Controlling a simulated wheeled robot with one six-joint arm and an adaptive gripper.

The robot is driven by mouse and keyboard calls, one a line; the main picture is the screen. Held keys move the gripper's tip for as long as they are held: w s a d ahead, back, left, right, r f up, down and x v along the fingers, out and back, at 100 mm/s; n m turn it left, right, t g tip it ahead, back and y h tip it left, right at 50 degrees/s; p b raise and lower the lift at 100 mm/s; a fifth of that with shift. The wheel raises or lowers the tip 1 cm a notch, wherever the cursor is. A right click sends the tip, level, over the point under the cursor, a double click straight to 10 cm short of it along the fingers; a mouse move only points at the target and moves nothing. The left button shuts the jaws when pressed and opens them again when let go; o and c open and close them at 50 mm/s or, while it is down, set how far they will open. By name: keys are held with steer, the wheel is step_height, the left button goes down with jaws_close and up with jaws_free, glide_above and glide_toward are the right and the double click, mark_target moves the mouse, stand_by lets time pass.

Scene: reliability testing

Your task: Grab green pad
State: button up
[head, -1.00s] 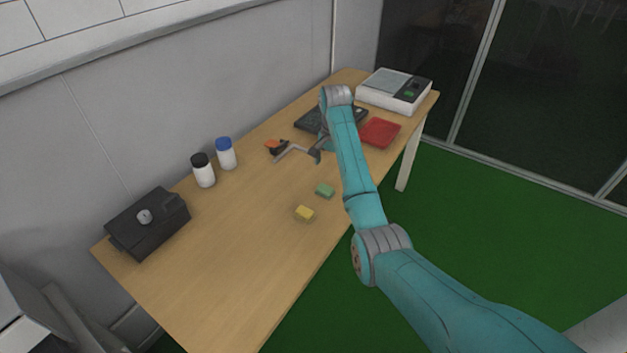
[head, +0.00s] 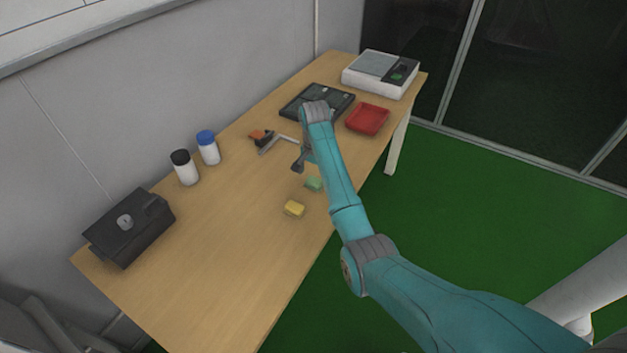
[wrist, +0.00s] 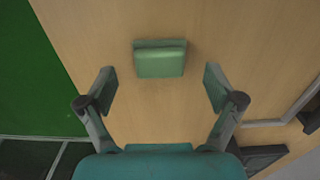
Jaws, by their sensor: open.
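The green pad (head: 314,184) lies on the wooden table, just behind and right of a yellow pad (head: 293,208). In the wrist view the green pad (wrist: 160,58) is near the top centre, flat on the wood. My gripper (wrist: 158,88) is open, its two fingers spread to either side below the pad, with nothing between the tips. In the head view my gripper (head: 298,166) hangs over the table just beyond the green pad, and my arm hides part of it.
A red tray (head: 368,119), a dark compartment tray (head: 317,102) and a white device (head: 380,73) stand at the far end. A caliper-like tool (head: 278,144) lies behind my gripper. Two bottles (head: 208,148) and a black box (head: 130,228) stand along the wall side. The front table area is clear.

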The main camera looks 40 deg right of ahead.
step_height(320, 180, down, 2)
steer(key=c, duration=1.3)
steer(key=shift+o, duration=0.2)
